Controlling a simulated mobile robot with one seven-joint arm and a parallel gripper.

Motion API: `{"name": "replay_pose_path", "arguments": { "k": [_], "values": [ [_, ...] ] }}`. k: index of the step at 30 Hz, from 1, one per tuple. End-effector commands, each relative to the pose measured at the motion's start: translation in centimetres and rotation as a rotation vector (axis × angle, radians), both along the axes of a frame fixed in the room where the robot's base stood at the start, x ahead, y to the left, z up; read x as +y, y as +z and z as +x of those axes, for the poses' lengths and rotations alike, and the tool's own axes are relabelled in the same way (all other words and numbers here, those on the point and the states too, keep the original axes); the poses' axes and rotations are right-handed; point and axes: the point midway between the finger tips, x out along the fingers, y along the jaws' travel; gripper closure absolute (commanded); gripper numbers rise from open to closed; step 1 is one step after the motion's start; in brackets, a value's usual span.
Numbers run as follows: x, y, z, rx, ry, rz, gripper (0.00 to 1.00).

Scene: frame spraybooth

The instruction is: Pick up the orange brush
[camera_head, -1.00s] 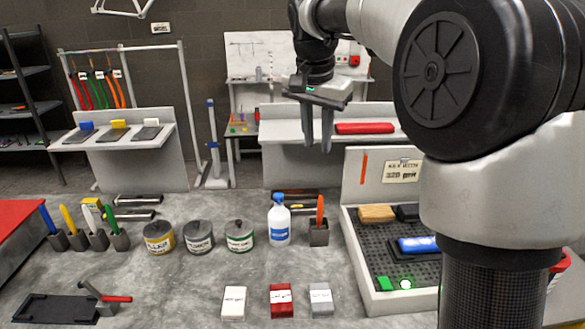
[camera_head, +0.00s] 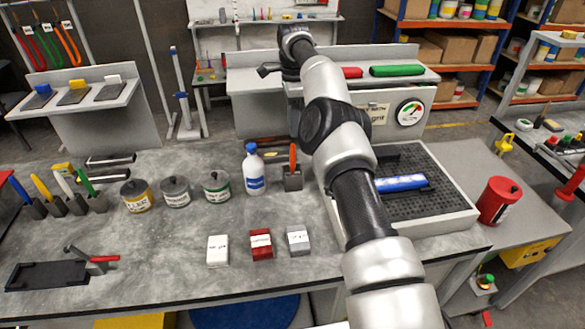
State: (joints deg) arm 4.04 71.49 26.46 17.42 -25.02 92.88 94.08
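The orange brush (camera_head: 292,157) stands upright in a small dark grey holder (camera_head: 293,182) on the bench, just right of the white bottle with a blue cap. Only its orange upper part shows; the lower end is hidden in the holder. My arm reaches away past the right side of the holder. My gripper (camera_head: 266,70) is at the far end of the arm, well beyond the brush, near the back shelf. It is small and partly hidden by my arm, so its fingers cannot be made out.
The white bottle (camera_head: 253,172) stands close left of the holder, with several lidded tins (camera_head: 176,192) further left. A perforated tray (camera_head: 455,214) with a blue item lies under and right of my arm. Three small boxes (camera_head: 261,246) lie in front.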

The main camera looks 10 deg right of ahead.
Motion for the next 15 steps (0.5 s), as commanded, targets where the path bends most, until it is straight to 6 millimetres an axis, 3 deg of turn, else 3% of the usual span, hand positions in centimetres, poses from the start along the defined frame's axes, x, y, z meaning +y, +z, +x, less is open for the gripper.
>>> {"name": "replay_pose_path", "arguments": {
  "k": [12,15],
  "values": [
    [0.2,-8.8,-0.1,0.002,0.008,0.001,0.76],
    [0.2,-10.1,0.0,0.0,0.007,0.001,0.76]
  ]
}}
